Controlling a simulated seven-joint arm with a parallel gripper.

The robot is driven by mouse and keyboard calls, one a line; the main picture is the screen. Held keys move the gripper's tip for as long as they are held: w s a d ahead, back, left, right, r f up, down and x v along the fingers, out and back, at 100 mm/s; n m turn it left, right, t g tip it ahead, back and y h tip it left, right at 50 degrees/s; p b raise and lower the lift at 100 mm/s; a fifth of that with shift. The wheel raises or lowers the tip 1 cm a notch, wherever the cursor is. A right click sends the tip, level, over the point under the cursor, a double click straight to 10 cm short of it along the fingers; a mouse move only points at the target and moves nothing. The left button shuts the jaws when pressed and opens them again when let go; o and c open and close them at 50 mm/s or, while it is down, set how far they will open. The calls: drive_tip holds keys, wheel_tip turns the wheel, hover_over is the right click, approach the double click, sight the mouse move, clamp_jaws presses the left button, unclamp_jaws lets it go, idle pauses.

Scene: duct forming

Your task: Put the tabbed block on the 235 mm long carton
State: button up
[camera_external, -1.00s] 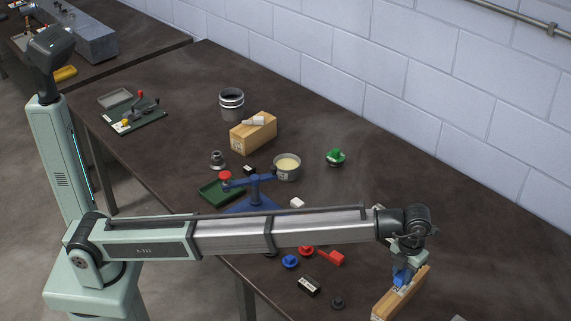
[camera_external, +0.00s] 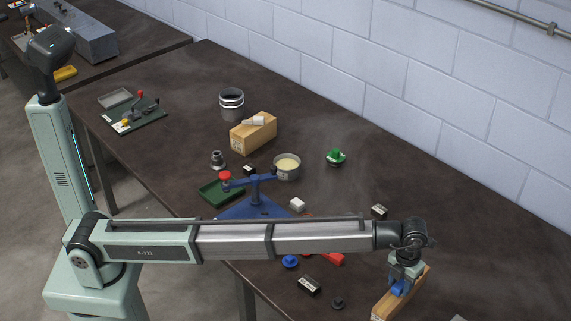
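One tan carton (camera_external: 386,304) lies at the front right, long and narrow in view. My gripper (camera_external: 398,290) points down at its top, with blue showing at its fingertips. I cannot tell whether that blue is the fingers or a held piece, nor whether it touches the carton. A second tan carton (camera_external: 248,137) stands near the back with a pale piece (camera_external: 254,120) on top. No carton length is readable. I cannot tell for sure which piece is the tabbed block. A red piece (camera_external: 333,259) is partly hidden by my arm.
A blue fixture (camera_external: 255,205) with a lever stands by a green tray (camera_external: 216,192). Small blocks lie around: white (camera_external: 297,204), black with labels (camera_external: 308,286) and (camera_external: 379,211). A round tin (camera_external: 287,167) and a green knob (camera_external: 336,158) stand behind. The right rear table is clear.

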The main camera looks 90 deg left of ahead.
sight(400, 284)
drive_tip(key=shift+o, duration=1)
wheel_tip(400, 284, up, 12)
drive_tip(key=shift+r, duration=0.15)
